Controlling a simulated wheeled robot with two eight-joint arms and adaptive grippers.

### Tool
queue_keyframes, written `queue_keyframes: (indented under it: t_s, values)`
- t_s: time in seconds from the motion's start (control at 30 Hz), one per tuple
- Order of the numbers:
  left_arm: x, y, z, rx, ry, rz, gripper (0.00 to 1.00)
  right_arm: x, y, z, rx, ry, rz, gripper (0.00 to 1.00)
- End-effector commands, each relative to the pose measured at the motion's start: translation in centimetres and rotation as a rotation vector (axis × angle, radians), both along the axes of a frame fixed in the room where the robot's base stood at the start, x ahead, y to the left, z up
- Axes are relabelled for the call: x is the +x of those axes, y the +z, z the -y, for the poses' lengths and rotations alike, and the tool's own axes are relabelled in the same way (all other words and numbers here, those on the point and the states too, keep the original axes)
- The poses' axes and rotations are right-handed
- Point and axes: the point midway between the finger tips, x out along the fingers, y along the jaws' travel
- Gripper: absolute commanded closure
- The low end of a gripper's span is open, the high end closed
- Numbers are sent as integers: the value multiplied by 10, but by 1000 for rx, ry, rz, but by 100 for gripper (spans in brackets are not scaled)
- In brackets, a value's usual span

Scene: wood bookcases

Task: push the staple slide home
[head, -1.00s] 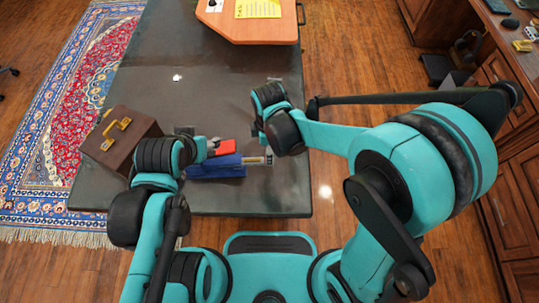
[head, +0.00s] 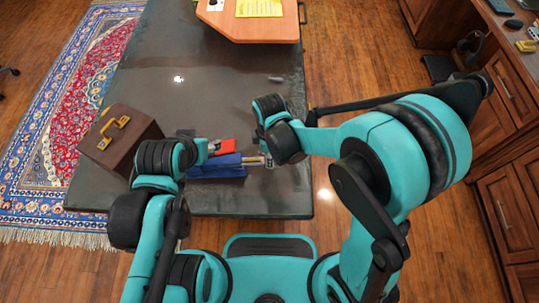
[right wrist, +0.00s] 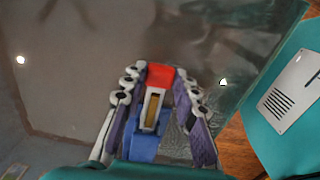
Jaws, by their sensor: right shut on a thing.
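The stapler has a blue body (head: 216,171) and a red part (head: 222,146), and lies near the table's front edge in the head view. Its staple slide (head: 252,161), with a gold strip, sticks out at the right end. In the right wrist view the slide (right wrist: 152,112) lies between my finger pads, with the red part (right wrist: 160,76) beyond and blue body (right wrist: 145,147) nearer. My right gripper (head: 268,160) is shut on the slide at its outer end. My left gripper (head: 208,150) is at the stapler's left end; its fingers are mostly hidden.
A brown box with a yellow handle (head: 118,140) stands left of the stapler. A small grey object (head: 275,79) lies behind my right wrist. A wooden board (head: 255,28) with a yellow note is at the back. The dark table (head: 200,100) is clear between.

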Motion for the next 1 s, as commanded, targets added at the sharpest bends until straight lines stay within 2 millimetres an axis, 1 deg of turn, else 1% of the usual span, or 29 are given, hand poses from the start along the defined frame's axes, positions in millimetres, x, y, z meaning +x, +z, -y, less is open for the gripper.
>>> queue_keyframes:
  t_s: [0.07,0.2,0.3,0.53,0.57,0.6,0.63,0.9,1.0]
  values:
    - [0,0,0,0,0,0,50,0,0,-6,0,2,0,100]
    - [0,-2,0,0,0,0,50,-2,0,-28,0,4,0,100]
    - [0,-2,0,0,0,0,50,-2,0,-39,0,2,0,100]
    - [0,-2,0,0,0,0,50,-2,0,-39,0,0,0,100]
    - [0,-2,0,0,0,0,50,-2,0,-39,0,0,0,69]
    - [0,-2,0,0,0,0,50,-2,0,-39,0,0,0,58]
    - [0,-2,0,0,0,0,50,-2,0,-39,0,0,0,51]
    - [0,-2,0,0,0,0,50,-3,0,-39,0,0,0,50]
    - [0,-2,0,0,0,0,50,-2,4,-39,0,0,0,50]
